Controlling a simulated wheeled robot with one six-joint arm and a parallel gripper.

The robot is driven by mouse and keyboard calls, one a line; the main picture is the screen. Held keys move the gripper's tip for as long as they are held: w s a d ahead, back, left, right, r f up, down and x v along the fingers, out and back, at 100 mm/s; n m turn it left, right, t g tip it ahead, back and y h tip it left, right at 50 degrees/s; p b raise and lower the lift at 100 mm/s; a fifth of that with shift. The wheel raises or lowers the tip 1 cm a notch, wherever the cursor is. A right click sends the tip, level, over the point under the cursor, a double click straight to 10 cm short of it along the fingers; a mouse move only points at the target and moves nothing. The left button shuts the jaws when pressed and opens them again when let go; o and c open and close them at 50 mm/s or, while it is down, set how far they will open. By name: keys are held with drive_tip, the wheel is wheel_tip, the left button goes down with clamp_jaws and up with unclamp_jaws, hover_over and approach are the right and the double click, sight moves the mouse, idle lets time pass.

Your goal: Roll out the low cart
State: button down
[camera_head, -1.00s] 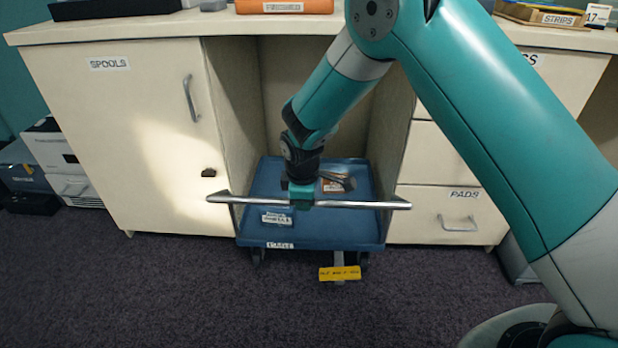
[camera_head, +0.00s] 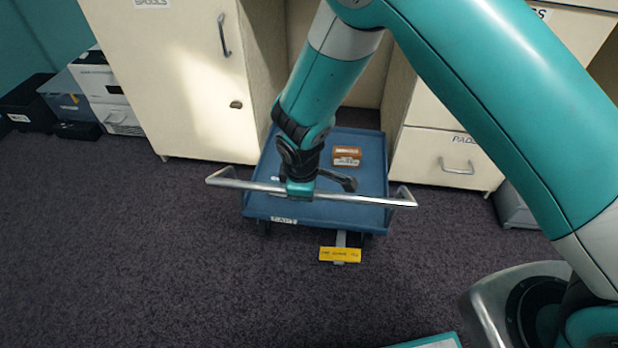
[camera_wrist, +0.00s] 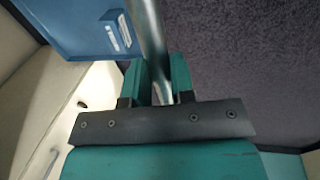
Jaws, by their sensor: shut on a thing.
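The low cart (camera_head: 262,198) is a blue flat tray on casters, standing partly out of the open bay between two cabinets. A silver push bar (camera_head: 365,199) spans above its front edge. My gripper (camera_head: 300,190) is shut on this bar near its middle. In the wrist view the bar (camera_wrist: 148,40) runs between the two teal fingers of my gripper (camera_wrist: 158,75), with the blue tray (camera_wrist: 75,25) beyond. A small brown box (camera_head: 347,155) with a white label lies on the tray. A yellow tag (camera_head: 340,254) shows at the front below the tray; its writing is too small to read.
The cabinet with the spools door (camera_head: 180,80) stands left of the bay, the drawer unit (camera_head: 450,150) right of it. Stacked boxes and a printer-like unit (camera_head: 105,95) are at the far left. Dark carpet (camera_head: 150,260) in front is clear.

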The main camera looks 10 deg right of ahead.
drive_tip(key=shift+s+a, duration=0.1)
drive_tip(key=shift+s, duration=0.35)
drive_tip(key=c, duration=1)
unclamp_jaws()
drive_tip(key=s+r+p, duration=0.1)
drive_tip(key=r, duration=0.4)
drive_tip(key=s+r+p, duration=0.1)
drive_tip(key=r, duration=0.5)
drive_tip(key=s+a+r+p, duration=0.1)
drive_tip(key=r+p, duration=0.1)
drive_tip(key=r, duration=0.4)
